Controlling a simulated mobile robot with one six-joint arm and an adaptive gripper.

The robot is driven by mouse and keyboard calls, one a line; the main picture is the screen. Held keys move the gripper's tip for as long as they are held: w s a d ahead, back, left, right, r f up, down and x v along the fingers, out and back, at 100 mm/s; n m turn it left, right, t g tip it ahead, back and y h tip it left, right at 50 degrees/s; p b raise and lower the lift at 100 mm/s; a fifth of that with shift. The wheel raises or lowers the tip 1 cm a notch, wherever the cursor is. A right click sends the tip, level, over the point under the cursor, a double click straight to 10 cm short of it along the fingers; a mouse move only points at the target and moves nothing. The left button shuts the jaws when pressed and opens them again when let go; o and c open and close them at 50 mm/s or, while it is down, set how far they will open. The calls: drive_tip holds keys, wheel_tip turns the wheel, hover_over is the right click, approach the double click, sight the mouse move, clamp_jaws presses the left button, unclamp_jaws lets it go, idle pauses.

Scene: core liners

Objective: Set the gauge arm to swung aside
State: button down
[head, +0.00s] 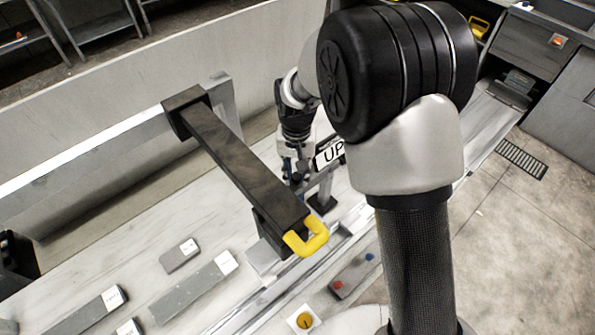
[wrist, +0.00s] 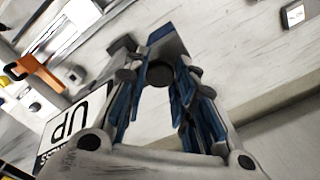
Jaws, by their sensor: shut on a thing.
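My gripper (head: 297,178) points down beside the white UP sign (head: 330,153), partly behind my own arm. In the wrist view its blue-padded fingers (wrist: 160,90) stand on either side of a dark round-ended piece (wrist: 160,73), and are shut on it. A bar-like grey-blue part shows just beyond that piece. A long dark beam (head: 245,165) with a yellow handle (head: 308,238) reaches from a post at the upper left toward the front, apart from my gripper. I cannot tell for sure which part is the gauge arm.
Several grey labelled blocks (head: 193,288) lie on the pale bench at the lower left. A small panel with red and blue buttons (head: 355,275) and a yellow knob (head: 305,320) are at the front. A dark-footed post (head: 322,203) stands close to my gripper.

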drive_tip(key=c, duration=1.3)
unclamp_jaws()
wheel_tip(320, 180, up, 12)
